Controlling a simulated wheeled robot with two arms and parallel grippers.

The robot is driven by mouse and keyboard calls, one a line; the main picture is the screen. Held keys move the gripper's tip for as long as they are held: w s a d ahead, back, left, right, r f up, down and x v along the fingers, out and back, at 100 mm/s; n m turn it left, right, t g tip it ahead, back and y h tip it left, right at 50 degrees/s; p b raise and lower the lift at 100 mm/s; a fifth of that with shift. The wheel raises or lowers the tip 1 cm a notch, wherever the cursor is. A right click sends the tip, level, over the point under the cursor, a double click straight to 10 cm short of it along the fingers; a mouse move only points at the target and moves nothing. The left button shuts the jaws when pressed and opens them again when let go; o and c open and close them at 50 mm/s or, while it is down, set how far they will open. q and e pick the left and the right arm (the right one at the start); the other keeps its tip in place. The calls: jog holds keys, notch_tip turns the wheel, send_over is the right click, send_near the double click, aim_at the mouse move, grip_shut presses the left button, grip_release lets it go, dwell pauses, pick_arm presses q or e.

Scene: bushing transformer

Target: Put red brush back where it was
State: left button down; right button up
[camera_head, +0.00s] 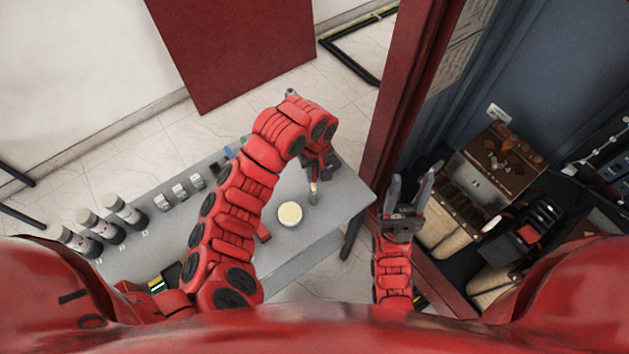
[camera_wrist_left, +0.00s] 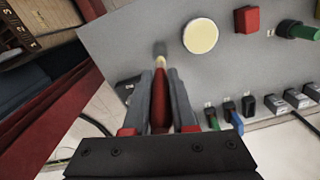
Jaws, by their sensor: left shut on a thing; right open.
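My left gripper (camera_head: 318,170) is shut on the red brush (camera_wrist_left: 160,98), which has a red handle, a pale ferrule and grey bristles. In the head view the brush's tip (camera_head: 313,192) points down toward the grey table (camera_head: 335,205), right of a round cream-filled tin (camera_head: 290,213). The tin also shows in the left wrist view (camera_wrist_left: 200,36). I cannot tell whether the bristles touch the table. My right gripper (camera_head: 409,190) is open and empty, beside the red post, away from the table.
A small red block (camera_head: 263,232) lies near the tin. Grey canisters (camera_head: 125,210) and small switch-like parts (camera_head: 180,192) stand along the table's left part. A red post (camera_head: 400,100) separates the table from a cabinet (camera_head: 480,185) with brown pouches at right.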

aim_at(315, 183)
pick_arm(q)
jog(key=f, duration=0.1)
jog(key=f+b, duration=0.1)
jog(key=f, duration=0.1)
jog(key=shift+s, duration=0.2)
jog(key=shift+w+f, duration=0.15)
jog(key=shift+f, duration=2)
jog(key=shift+f, duration=0.1)
jog(key=c, duration=1.2)
grip_release()
jog(key=shift+f+b, duration=0.1)
jog(key=shift+b, duration=0.2)
jog(key=o, duration=0.5)
